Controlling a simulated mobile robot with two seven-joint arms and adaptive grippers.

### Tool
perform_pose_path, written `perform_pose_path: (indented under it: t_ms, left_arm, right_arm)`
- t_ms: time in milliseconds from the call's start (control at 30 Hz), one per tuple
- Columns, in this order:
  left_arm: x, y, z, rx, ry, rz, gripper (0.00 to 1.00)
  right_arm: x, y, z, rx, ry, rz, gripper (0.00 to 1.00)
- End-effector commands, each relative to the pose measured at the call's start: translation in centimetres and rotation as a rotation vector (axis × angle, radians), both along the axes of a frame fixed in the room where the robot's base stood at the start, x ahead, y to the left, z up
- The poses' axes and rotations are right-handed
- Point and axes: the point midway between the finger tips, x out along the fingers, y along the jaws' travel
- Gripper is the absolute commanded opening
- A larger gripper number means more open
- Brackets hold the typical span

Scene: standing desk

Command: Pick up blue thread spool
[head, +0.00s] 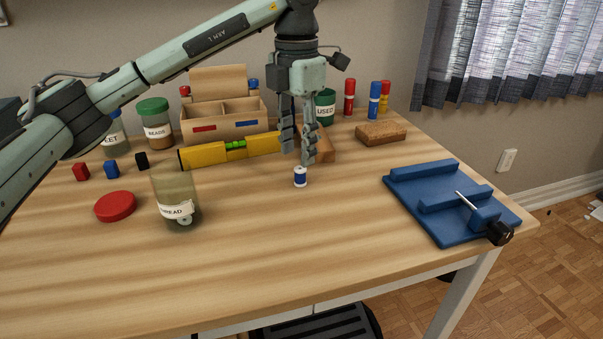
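The blue thread spool (300,177), small with white ends, stands upright on the wooden desk, right of the middle. My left gripper (296,157) points straight down above and slightly behind it. Its two fingers are apart with nothing between them, and the spool is below the fingertips. A clear jar labelled THREAD (178,202) stands open to the left, with a small white spool visible low inside it. My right gripper is not in view.
A red lid (115,206) lies left of the jar. A yellow level (225,151) and a cardboard organizer (225,115) stand behind. A blue vise plate (450,203) lies at right, and a brown block (381,133) behind it. The desk in front is clear.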

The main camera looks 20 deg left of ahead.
Motion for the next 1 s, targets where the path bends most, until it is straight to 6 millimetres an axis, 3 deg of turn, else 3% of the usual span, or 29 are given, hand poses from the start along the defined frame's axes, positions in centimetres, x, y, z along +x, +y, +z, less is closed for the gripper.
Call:
perform_pose_path:
  t_ms: [333,600,900,1000]
  left_arm:
    - [0.2,-0.4,-4.6,0.0,0.002,0.0,0.39]
    - [0.3,-0.4,-4.9,-0.001,-0.001,0.0,0.38]
    - [0.3,-0.4,-4.9,0.0,0.0,0.0,0.01]
    - [0.3,-0.4,-4.9,0.0,0.0,0.0,0.0]
  right_arm:
    - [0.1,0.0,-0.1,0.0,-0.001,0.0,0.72]
    - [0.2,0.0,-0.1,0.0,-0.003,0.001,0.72]
    - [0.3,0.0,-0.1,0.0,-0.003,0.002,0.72]
    - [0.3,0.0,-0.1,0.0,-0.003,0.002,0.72]
